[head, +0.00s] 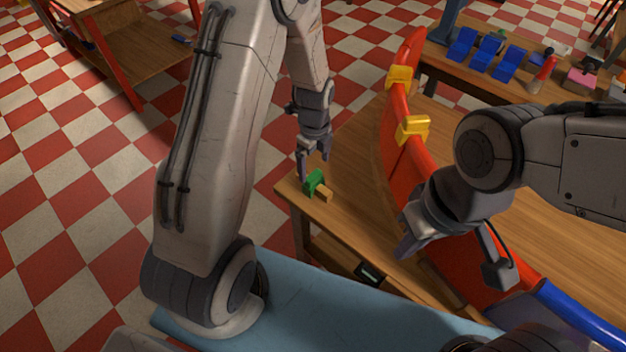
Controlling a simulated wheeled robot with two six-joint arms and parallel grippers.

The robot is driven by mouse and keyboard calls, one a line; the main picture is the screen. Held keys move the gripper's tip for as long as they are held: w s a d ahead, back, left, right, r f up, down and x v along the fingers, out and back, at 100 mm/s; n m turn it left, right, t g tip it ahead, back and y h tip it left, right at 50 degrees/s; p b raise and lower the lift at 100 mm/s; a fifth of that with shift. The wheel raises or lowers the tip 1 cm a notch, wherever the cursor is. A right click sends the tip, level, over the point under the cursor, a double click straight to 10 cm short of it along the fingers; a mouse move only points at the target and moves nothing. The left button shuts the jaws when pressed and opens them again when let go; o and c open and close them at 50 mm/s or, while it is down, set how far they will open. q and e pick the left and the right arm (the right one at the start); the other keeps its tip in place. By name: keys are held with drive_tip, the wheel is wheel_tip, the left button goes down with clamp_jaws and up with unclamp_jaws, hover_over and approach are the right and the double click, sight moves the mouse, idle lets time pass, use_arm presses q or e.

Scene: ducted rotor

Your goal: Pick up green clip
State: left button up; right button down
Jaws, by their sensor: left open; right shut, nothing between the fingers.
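The green clip (314,182) lies on the wooden table (345,216) near its left corner, with a small tan wooden piece (325,194) right beside it; I cannot tell if they are joined. My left gripper (314,164) points down just above and behind the green clip, open, its fingers apart. Whether a finger touches the clip cannot be told. My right gripper (402,254) is shut and empty, near the front edge of the table beside the red curved part.
A red curved duct part (392,140) with yellow clips (412,129) stands across the table, and a blue curved piece (575,312) is at the lower right. A rear table holds several blue pieces (494,50) and tools. The table between the grippers is clear.

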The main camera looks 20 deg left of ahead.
sight(314, 175)
use_arm(q)
wheel_tip(314, 175, down, 8)
drive_tip(key=shift+s+f+p, duration=0.1)
drive_tip(key=shift+p, duration=0.25)
drive_tip(key=c, duration=1.2)
drive_tip(key=shift+c, duration=0.2)
drive_tip(key=shift+r, duration=0.6)
wheel_tip(314, 175, up, 3)
drive_tip(key=shift+f, duration=0.15)
drive_tip(key=d+r+p, duration=0.3)
drive_tip(key=d+r, duration=0.8)
drive_tip(key=r, duration=0.1)
drive_tip(key=shift+w+d, duration=0.25)
drive_tip(key=shift+w, duration=0.15)
